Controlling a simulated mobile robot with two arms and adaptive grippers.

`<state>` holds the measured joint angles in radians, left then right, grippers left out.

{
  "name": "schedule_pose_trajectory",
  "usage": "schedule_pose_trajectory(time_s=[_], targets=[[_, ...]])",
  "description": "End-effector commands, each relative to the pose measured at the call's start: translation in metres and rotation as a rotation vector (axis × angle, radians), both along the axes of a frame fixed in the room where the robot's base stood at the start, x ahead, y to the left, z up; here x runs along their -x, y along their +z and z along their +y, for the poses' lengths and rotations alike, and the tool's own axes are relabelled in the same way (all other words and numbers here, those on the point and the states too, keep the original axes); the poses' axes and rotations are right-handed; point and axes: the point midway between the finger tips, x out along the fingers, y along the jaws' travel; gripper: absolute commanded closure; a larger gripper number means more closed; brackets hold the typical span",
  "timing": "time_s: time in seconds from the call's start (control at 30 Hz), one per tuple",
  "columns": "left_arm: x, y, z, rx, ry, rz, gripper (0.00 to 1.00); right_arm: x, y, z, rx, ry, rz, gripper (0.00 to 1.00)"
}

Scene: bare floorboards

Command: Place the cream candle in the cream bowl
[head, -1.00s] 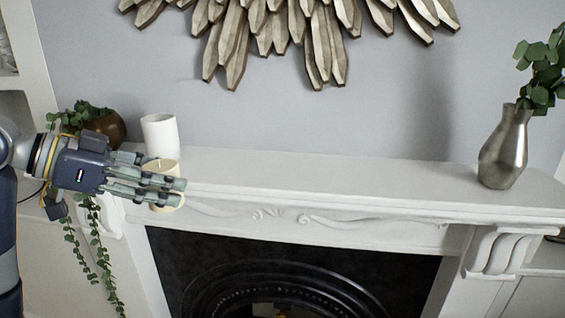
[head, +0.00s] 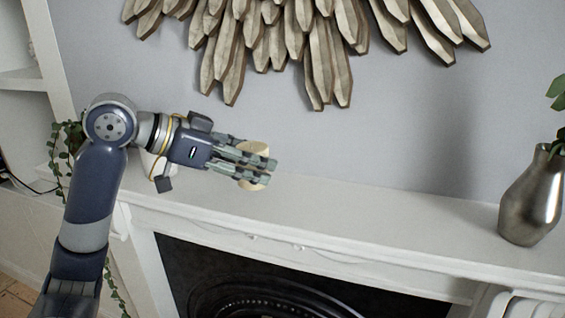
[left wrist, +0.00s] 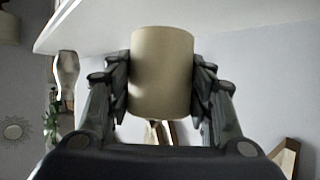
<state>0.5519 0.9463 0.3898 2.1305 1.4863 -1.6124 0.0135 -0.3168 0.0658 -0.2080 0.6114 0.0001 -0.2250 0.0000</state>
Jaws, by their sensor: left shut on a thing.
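The cream candle (head: 254,148) is a short pale cylinder held between the fingers of my left gripper (head: 255,166), over the left part of the mantel shelf. The fingers hide its middle in the head view. In the left wrist view the candle (left wrist: 161,75) stands between the two fingers, which are shut on its sides. I see no cream bowl in these frames. My right gripper is not in view.
A white cylinder (head: 149,165) stands on the mantel (head: 340,213) behind my left arm, mostly hidden. A trailing plant (head: 62,150) is at the far left. A metal vase (head: 530,205) stands at the right end. The mantel between is clear.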

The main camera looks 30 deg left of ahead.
Motion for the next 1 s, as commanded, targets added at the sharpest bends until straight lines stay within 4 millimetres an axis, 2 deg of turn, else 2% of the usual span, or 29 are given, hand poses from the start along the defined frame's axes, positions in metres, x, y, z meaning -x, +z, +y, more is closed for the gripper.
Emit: schedule_pose_trajectory(time_s=[0.03, 0.1, 0.3, 0.47, 0.7, 1.0], targets=[[-0.01, 0.005, -0.009, 0.002, -0.006, 0.0, 0.81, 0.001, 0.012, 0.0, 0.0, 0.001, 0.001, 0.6], [-0.024, 0.003, -0.018, 0.004, -0.004, -0.001, 0.81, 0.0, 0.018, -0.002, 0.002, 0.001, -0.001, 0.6], [-0.047, -0.003, -0.033, 0.001, -0.002, -0.002, 0.81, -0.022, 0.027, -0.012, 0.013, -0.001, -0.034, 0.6], [-0.05, -0.014, -0.036, 0.001, -0.001, 0.002, 0.81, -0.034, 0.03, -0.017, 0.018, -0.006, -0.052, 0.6], [-0.05, -0.038, -0.035, 0.001, -0.002, 0.0, 0.81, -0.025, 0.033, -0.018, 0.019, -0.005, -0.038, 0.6], [-0.05, -0.041, -0.035, 0.0, 0.0, -0.001, 0.81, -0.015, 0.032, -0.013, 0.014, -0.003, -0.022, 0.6]])
